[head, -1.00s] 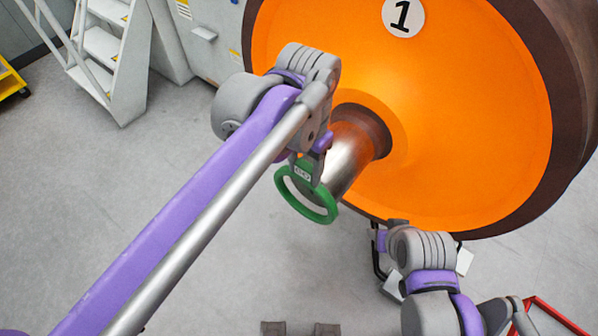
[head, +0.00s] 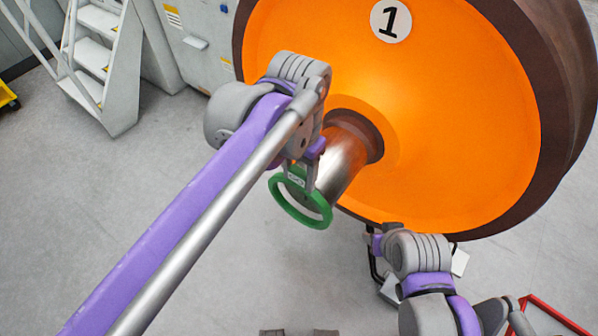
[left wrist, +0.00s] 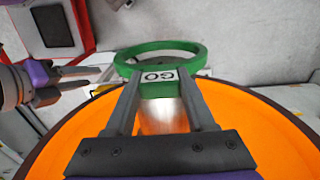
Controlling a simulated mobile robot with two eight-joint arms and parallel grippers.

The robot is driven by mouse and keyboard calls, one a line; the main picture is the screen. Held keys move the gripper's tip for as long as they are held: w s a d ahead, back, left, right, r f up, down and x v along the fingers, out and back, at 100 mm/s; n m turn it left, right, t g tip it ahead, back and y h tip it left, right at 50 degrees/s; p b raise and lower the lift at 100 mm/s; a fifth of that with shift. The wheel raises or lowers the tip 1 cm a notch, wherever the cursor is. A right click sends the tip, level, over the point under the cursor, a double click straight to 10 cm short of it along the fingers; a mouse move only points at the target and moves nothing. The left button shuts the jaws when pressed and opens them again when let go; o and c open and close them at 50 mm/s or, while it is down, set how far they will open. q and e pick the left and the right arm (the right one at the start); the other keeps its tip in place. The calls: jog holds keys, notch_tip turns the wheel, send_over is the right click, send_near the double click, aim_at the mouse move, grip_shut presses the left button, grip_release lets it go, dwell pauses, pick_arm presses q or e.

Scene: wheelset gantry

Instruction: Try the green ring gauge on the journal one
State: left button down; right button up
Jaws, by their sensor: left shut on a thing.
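The green ring gauge (head: 285,207) hangs below my left gripper (head: 300,176), which is shut on its tab marked GO. Journal one is the bare metal stub (head: 343,165) on the orange wheel face marked 1. The ring is beside the journal's free end, not around it. In the left wrist view the ring (left wrist: 190,50) is ahead of my left fingers (left wrist: 160,85), and the journal (left wrist: 163,117) shows between them. My right gripper (left wrist: 85,77) is at the left of that view, empty, its fingers apart. In the head view its fingers are hard to make out.
The large orange wheel (head: 450,130) with a dark rim fills the upper right. White steps (head: 105,70) and a grey cabinet (head: 205,50) stand at the back left. A red frame (head: 550,312) is at lower right. Grey floor lies open below the ring.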

pick_arm(q)
jog(key=shift+w+d, duration=0.2)
jog(key=shift+w, duration=0.1)
dwell(0.4)
jog(key=shift+w+d, duration=0.2)
jog(key=shift+w, duration=0.05)
jog(key=shift+w+d, duration=0.65)
jog(key=shift+w, duration=0.25)
jog(key=shift+w+d, duration=0.6)
jog(key=shift+w, duration=0.25)
jog(key=shift+s, duration=0.1)
jog(key=s+a, duration=0.6)
jog(key=s, duration=0.2)
jog(key=shift+s, duration=0.15)
dwell(1.2)
jog(key=shift+a, duration=0.1)
dwell(0.5)
